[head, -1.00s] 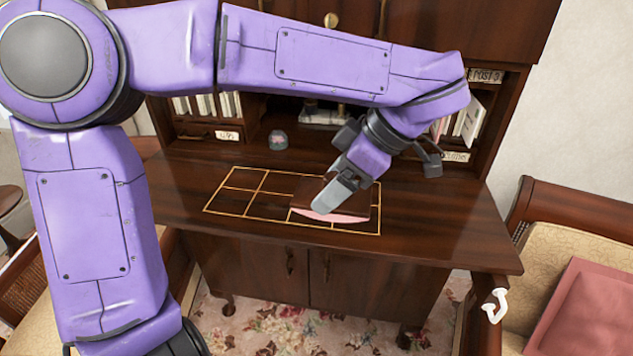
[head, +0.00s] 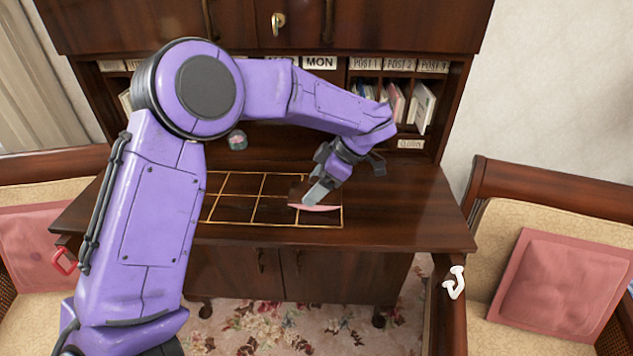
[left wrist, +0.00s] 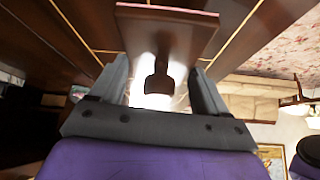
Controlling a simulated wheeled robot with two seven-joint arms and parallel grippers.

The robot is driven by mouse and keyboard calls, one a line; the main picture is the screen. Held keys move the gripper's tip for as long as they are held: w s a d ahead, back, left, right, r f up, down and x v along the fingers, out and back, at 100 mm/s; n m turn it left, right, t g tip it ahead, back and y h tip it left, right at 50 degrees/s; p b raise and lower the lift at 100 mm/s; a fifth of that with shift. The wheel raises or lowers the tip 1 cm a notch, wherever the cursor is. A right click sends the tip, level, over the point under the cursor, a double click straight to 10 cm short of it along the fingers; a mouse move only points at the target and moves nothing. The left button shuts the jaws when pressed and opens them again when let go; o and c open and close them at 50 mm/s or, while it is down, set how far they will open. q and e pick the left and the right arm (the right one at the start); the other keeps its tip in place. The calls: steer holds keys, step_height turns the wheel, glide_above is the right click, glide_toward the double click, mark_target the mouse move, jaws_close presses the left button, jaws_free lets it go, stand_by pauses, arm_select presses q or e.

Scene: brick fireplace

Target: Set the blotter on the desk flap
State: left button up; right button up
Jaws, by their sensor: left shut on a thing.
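The blotter (head: 315,208) is a dark brown rocker blotter with a pink curved underside. In the head view it is over the front right cells of the gold-lined grid on the desk flap (head: 405,212), a dark wood surface. I cannot tell whether it touches the flap. My left gripper (head: 314,194) is shut on the blotter from above and partly covers it. In the left wrist view, the blotter's brown plate (left wrist: 168,22) and its knob show between the fingers (left wrist: 160,78). My right gripper is out of view.
A small round grey pot with a pink top (head: 237,140) stands at the back of the flap. Pigeonholes with papers (head: 420,105) rise behind. Cushioned chairs flank the desk, with a white hook (head: 454,282) and red hook (head: 64,261) near its sides. The flap's right is clear.

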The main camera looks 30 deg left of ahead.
arm_select(q)
steer(key=shift+w+f, duration=0.15)
steer(key=shift+f, duration=0.25)
steer(key=o, duration=1.2)
steer(key=v, duration=1.2)
steer(key=shift+b, duration=0.35)
